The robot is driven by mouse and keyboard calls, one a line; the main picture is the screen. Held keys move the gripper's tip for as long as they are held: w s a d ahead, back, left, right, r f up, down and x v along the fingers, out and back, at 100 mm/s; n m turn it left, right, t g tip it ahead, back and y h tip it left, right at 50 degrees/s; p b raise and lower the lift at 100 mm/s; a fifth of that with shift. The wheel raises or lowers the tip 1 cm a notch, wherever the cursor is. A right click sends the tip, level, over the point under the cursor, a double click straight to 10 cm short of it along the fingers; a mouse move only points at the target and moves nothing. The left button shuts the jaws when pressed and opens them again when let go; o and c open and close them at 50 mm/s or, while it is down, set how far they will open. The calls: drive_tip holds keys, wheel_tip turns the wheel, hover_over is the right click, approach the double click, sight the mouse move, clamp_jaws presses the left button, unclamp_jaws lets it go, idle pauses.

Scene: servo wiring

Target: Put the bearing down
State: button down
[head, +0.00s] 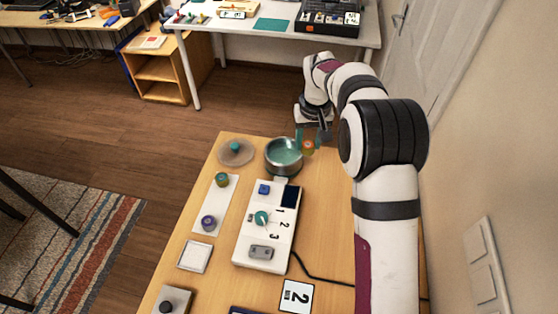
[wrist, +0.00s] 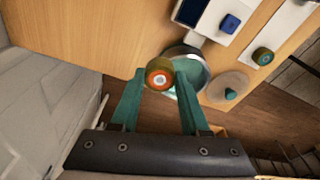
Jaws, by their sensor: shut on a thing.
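My gripper (head: 312,140) is shut on an orange-and-olive round bearing (head: 307,148), beyond the far end of the control box. In the wrist view the bearing (wrist: 160,74) sits between the two teal fingertips, its round face with a pale centre towards the camera. It is held up, to the right of the metal pot (head: 283,168) in the head view. The pot has a teal inside and is uncovered; it also shows behind the bearing in the wrist view (wrist: 200,72). I cannot tell the bearing's exact height above the table.
A clear lid with a teal knob (head: 236,152) lies left of the pot. A white strip (head: 215,200) carries a green round part (head: 222,180) and a purple one (head: 208,222). The control box (head: 268,225), a white square pad (head: 194,257) and a "2" card (head: 296,295) are nearer.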

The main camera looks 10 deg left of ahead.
drive_tip(key=w+d+n, duration=0.1)
drive_tip(key=w+d, duration=0.1)
drive_tip(key=d, duration=0.2)
hover_over(283, 159)
drive_tip(key=f, duration=0.6)
drive_tip(key=shift+s+d+f, duration=0.15)
drive_tip(key=shift+s+d, duration=0.15)
drive_tip(key=shift+d, duration=0.05)
drive_tip(key=shift+a+f, duration=0.15)
drive_tip(key=shift+f, duration=2.1)
drive_tip(key=shift+c, duration=2)
unclamp_jaws()
